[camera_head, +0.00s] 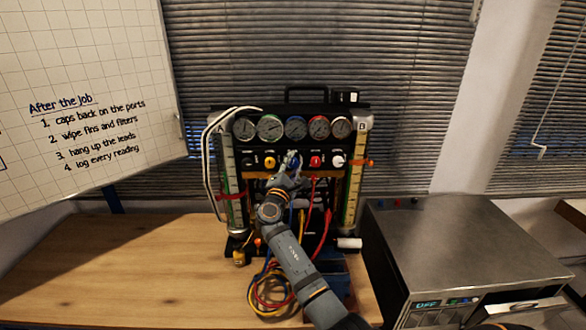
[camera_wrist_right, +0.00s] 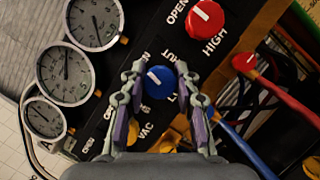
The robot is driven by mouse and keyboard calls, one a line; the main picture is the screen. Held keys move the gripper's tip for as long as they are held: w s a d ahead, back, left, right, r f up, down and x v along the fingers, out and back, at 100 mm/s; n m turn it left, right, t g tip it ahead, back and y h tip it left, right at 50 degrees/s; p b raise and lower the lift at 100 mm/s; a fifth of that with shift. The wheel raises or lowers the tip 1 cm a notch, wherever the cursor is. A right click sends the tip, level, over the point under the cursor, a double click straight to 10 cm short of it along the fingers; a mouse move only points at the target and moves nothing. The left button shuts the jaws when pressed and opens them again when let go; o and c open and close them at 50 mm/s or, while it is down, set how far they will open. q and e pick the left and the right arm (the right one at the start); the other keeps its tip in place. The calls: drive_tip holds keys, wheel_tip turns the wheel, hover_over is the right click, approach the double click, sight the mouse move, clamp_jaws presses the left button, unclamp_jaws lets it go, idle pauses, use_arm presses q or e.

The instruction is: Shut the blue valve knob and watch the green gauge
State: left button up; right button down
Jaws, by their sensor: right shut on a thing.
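The blue valve knob (camera_wrist_right: 159,84) has a white pointer line and sits between the two fingers of my right gripper (camera_head: 291,166) in the right wrist view. The right gripper is shut on it. In the head view the hand covers most of the knob. A row of round gauges runs above the knobs. The second gauge from the left (camera_head: 270,127) looks faintly greenish at its rim, but its reading is too small to tell. Gauges also show at the left of the wrist view, with no clear green among them. My left gripper is out of view.
Beside the blue knob are a yellow knob (camera_head: 270,162), a red knob (camera_head: 315,161) and a white knob (camera_head: 337,160). Coloured hoses (camera_head: 268,290) hang and coil below. A metal box (camera_head: 460,240) stands at right. The wooden table (camera_head: 120,265) is clear at left.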

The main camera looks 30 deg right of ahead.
drive_tip(key=m+b, duration=0.1)
drive_tip(key=m, duration=0.1)
drive_tip(key=m+g+b, duration=0.1)
drive_tip(key=m, duration=0.1)
drive_tip(key=shift+f+g, duration=0.3)
drive_tip(key=m+g+y+b, duration=0.1)
drive_tip(key=m+b, duration=0.1)
drive_tip(key=m, duration=0.1)
drive_tip(key=shift+m, duration=0.3)
drive_tip(key=m+y, duration=0.1)
drive_tip(key=m, duration=0.2)
drive_tip(key=shift+r+g+y+b, duration=0.1)
drive_tip(key=shift+g+y+b, duration=0.2)
drive_tip(key=shift+g, duration=0.1)
drive_tip(key=m+y, duration=0.2)
drive_tip(key=m, duration=0.1)
drive_tip(key=shift+m, duration=0.4)
drive_tip(key=c, duration=1.3)
unclamp_jaws()
drive_tip(key=o, duration=0.3)
drive_tip(key=shift+s+a, duration=0.1)
drive_tip(key=shift+r, duration=0.1)
